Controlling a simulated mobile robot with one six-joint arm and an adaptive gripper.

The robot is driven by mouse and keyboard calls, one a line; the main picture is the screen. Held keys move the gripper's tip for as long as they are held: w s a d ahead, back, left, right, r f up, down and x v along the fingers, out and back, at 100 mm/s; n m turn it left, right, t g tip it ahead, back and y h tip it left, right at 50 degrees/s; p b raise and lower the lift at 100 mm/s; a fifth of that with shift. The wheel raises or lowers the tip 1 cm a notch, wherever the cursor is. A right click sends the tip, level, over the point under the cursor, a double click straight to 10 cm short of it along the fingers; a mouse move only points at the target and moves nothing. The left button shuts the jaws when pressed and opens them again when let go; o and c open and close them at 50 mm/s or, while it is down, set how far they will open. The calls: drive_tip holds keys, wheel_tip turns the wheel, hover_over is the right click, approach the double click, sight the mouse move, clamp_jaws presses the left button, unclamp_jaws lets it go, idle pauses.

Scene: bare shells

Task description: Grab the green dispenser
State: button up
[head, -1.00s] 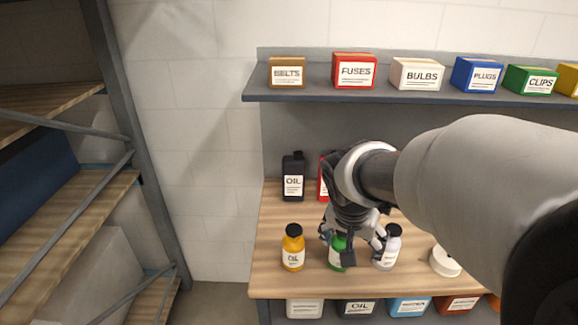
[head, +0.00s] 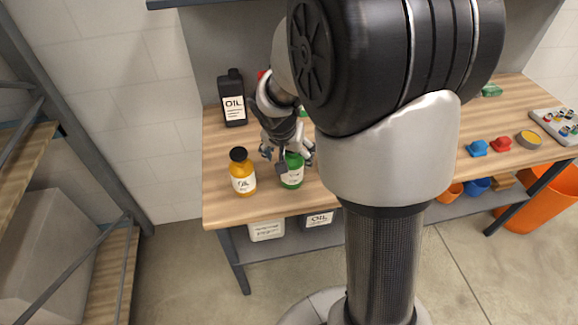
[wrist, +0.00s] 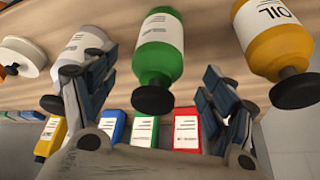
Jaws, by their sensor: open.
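The green dispenser (head: 293,172), a green bottle with a white label, stands on the wooden workbench (head: 222,209). In the wrist view, it (wrist: 160,55) appears cap-down, with a black cap, between my two fingers. My gripper (head: 287,157) is open, with one finger on each side of the bottle; the wrist view also shows the gripper (wrist: 158,80). I see gaps between the fingers and the bottle. In the head view, my gripper hides its top.
A yellow oil bottle (head: 242,176) stands close on the left. A white bottle (wrist: 85,45) is close on the other side, near a finger in the wrist view. A black oil jug (head: 232,98) stands behind. My arm hides much of the bench.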

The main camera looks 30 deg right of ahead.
sight(291, 155)
drive_tip(key=x, duration=0.1)
drive_tip(key=b+x, duration=0.1)
drive_tip(key=x, duration=0.3)
drive_tip(key=shift+w+d+r, duration=0.2)
drive_tip(key=shift+d, duration=0.05)
drive_tip(key=shift+c, duration=0.4)
drive_tip(key=c, duration=1.4)
